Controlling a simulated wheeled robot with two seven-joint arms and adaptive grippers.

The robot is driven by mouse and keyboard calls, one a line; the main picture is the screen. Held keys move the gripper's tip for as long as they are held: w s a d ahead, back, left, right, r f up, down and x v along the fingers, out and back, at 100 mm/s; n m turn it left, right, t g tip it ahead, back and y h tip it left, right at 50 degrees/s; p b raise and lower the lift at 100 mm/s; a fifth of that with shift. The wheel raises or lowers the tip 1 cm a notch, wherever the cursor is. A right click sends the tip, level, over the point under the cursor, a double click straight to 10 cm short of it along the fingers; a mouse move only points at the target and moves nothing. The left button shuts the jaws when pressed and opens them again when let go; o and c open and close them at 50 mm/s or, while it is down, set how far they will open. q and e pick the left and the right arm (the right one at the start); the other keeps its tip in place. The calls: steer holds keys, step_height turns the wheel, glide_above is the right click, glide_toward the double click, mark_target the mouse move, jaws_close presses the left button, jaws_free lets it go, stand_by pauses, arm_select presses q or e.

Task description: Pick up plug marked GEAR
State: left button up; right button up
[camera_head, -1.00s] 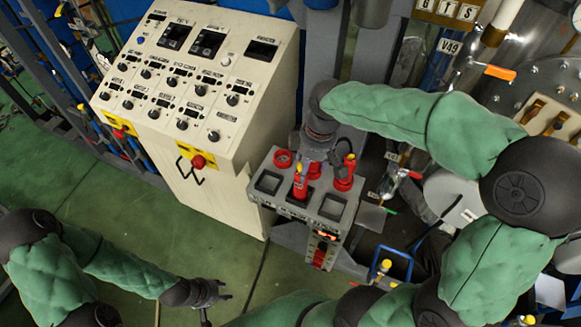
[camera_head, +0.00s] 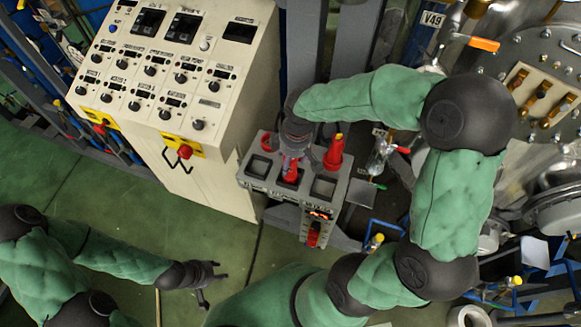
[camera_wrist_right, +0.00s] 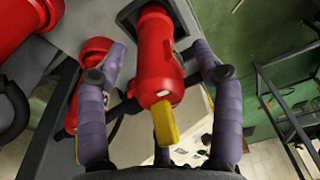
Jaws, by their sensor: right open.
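A red plug with a yellow tip (camera_wrist_right: 158,60) stands in a square socket of the grey socket box, in the right wrist view. My right gripper (camera_wrist_right: 163,55) is open, with its purple-grey fingers on both sides of this plug. In the head view the right gripper (camera_head: 292,153) is over the box's front middle socket and partly hides the red plug (camera_head: 290,174) there. Another red plug with a yellow top (camera_head: 334,153) stands at the box's right rear. I cannot read a GEAR marking on any plug. My left gripper (camera_head: 213,284) is open and empty, low over the floor.
The grey socket box (camera_head: 340,199) has empty square sockets left and right of the front plug. A beige control cabinet (camera_head: 215,130) stands close on its left. A steel vessel (camera_head: 530,70) and valves are at the right. Green floor (camera_head: 120,200) lies open at lower left.

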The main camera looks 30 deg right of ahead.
steer(key=shift+w+f, duration=0.2)
steer(key=shift+f, duration=0.7)
steer(key=shift+s, duration=0.1)
steer(key=shift+c, duration=0.3)
jaws_close()
steer(key=shift+r, duration=0.1)
steer(key=shift+r, duration=0.1)
